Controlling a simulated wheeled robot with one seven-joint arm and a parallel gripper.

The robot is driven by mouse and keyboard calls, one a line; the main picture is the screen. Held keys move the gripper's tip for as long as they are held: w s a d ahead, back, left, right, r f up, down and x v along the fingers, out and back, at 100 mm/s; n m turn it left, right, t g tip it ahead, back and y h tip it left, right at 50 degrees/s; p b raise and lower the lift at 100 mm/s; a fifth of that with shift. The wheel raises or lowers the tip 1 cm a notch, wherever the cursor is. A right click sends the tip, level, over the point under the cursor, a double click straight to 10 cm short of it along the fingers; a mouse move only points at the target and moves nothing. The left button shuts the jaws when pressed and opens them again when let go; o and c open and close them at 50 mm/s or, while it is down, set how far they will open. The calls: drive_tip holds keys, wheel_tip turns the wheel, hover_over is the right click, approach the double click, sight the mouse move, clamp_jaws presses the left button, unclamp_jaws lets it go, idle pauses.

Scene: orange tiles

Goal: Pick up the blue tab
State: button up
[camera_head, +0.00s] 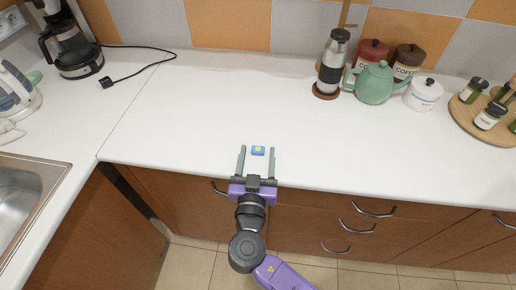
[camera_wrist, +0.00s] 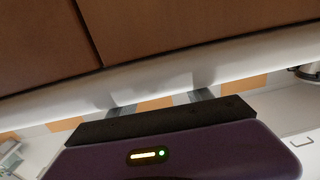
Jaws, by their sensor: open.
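The blue tab (camera_head: 258,151) is a small blue piece with a yellow patch on top. It lies on the white counter (camera_head: 200,110) near its front edge. My gripper (camera_head: 257,151) is open, with its two grey fingers wide apart at the counter's front edge. In the head view the tab appears between the fingertips, with clear gaps on both sides. I cannot tell the height of the fingers above the counter. The wrist view shows my gripper's fingers (camera_wrist: 160,102) partly, against the pale counter edge, and the tab is not visible there.
A green teapot (camera_head: 373,84), a steel flask (camera_head: 332,62), canisters (camera_head: 423,94) and a round wooden tray (camera_head: 465,112) of jars stand at the back right. A coffee maker (camera_head: 75,45) and black cable (camera_head: 140,68) are at the back left. The counter around the tab is clear.

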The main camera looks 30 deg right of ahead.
clamp_jaws()
